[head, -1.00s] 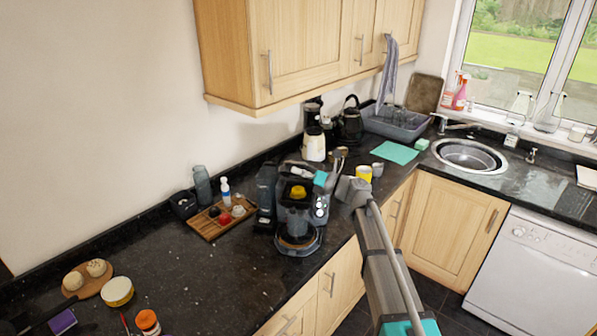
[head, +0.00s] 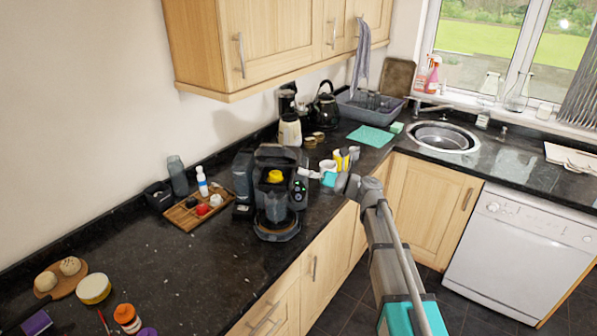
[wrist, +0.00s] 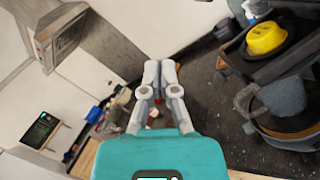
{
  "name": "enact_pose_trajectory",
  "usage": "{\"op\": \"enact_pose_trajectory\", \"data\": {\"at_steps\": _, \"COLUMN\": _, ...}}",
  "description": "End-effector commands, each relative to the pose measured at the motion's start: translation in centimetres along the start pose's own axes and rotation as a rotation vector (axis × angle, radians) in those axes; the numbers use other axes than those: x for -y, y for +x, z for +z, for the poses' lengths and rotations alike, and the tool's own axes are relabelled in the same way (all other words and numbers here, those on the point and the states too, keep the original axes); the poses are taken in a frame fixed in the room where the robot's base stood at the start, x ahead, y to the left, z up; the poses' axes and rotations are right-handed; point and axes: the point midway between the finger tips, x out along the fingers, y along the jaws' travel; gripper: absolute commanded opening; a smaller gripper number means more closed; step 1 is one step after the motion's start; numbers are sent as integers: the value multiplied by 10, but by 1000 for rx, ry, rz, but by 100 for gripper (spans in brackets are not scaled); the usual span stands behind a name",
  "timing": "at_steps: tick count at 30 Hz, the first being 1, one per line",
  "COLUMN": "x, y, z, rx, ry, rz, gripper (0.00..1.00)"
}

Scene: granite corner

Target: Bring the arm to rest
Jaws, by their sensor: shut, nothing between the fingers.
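My gripper (wrist: 159,75) is shut and empty in the wrist view, its two grey fingers together. In the head view my gripper (head: 308,173) is just right of the black coffee machine (head: 276,205), above the counter's front edge. I cannot tell whether it touches the machine. My arm reaches up to it from the lower right. The coffee machine has a yellow piece (head: 274,176) on it, and this yellow piece also shows at the right of the wrist view (wrist: 266,38).
A wooden tray (head: 185,219) with small items stands left of the machine. Mugs (head: 341,160) stand behind my gripper. The sink (head: 443,137), a teal mat (head: 371,136) and a dish rack (head: 366,108) are farther back. Wall cupboards (head: 275,40) overhang the counter. Floor is free at the lower right.

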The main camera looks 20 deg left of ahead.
Motion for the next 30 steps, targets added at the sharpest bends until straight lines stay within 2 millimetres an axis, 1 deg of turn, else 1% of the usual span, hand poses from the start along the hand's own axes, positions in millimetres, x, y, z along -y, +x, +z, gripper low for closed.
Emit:
{"op": "enact_pose_trajectory", "data": {"at_steps": 11, "x": 0, "y": -2, "z": 0, "rx": 0, "ry": -1, "rz": -1, "gripper": 0}}
{"op": "enact_pose_trajectory", "data": {"at_steps": 17, "x": 1, "y": -8, "z": -8, "rx": -31, "ry": -68, "rz": -28, "gripper": 0}}
{"op": "enact_pose_trajectory", "data": {"at_steps": 20, "x": 3, "y": -17, "z": -18, "rx": -75, "ry": -155, "rz": -62, "gripper": 0}}
{"op": "enact_pose_trajectory", "data": {"at_steps": 23, "x": 6, "y": -30, "z": -33, "rx": -141, "ry": -279, "rz": -104, "gripper": 0}}
{"op": "enact_pose_trajectory", "data": {"at_steps": 26, "x": 10, "y": -46, "z": -51, "rx": -232, "ry": -427, "rz": -145, "gripper": 0}}
{"op": "enact_pose_trajectory", "data": {"at_steps": 30, "x": 16, "y": -73, "z": -77, "rx": -385, "ry": -646, "rz": -191, "gripper": 0}}
